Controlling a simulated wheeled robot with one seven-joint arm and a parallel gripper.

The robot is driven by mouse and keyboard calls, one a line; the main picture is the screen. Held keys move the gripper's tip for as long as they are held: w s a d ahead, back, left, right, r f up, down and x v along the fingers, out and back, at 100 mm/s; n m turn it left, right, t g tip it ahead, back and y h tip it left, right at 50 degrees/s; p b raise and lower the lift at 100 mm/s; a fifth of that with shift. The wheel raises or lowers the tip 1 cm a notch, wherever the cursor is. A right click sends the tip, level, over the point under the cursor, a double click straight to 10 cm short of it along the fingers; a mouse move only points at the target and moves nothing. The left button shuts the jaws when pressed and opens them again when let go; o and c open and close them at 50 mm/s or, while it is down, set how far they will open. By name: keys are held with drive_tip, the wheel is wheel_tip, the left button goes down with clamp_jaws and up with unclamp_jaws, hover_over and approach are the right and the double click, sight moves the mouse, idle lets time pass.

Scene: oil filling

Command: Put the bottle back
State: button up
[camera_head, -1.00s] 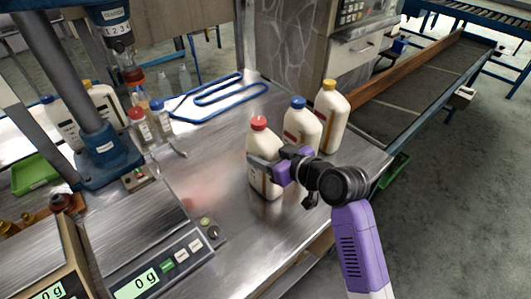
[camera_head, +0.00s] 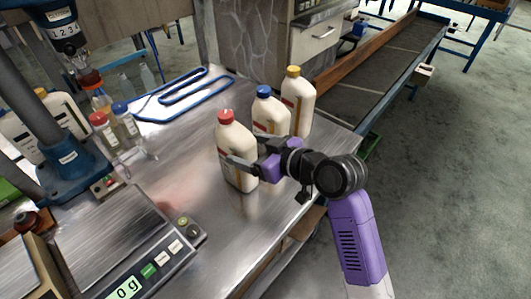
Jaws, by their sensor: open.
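A white bottle with a red cap (camera_head: 232,140) stands upright on the metal table (camera_head: 190,235). Beside it, in a slanting row toward the back right, stand a bottle with a blue cap (camera_head: 269,113) and a bottle with a yellow cap (camera_head: 298,98). My gripper (camera_head: 245,166) is at the red-capped bottle's right side, at about mid-height. Its fingers are open, with one showing across the front of the bottle. The far finger is hidden, and I cannot tell whether the fingers touch the bottle.
A scale (camera_head: 150,250) with a green display stands at the front left. A blue-framed rack (camera_head: 183,95) lies behind, and small bottles (camera_head: 125,118) stand near the blue press base (camera_head: 72,165). The table's right edge is close to my arm.

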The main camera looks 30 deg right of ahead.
drive_tip(key=v, duration=0.6)
drive_tip(key=shift+s, duration=0.35)
drive_tip(key=shift+d+r, duration=0.1)
drive_tip(key=s+f+m+h, duration=0.4)
drive_tip(key=s+f, duration=0.7)
drive_tip(key=s, duration=0.3)
drive_tip(key=s+a+r+t, duration=0.1)
drive_tip(key=s+r, duration=0.1)
drive_tip(key=s, duration=0.7)
drive_tip(key=s+a+r+t, duration=0.1)
drive_tip(key=s+a+r, duration=0.1)
drive_tip(key=s, duration=0.8)
drive_tip(key=shift+a+r, duration=0.2)
drive_tip(key=shift+r, duration=0.55)
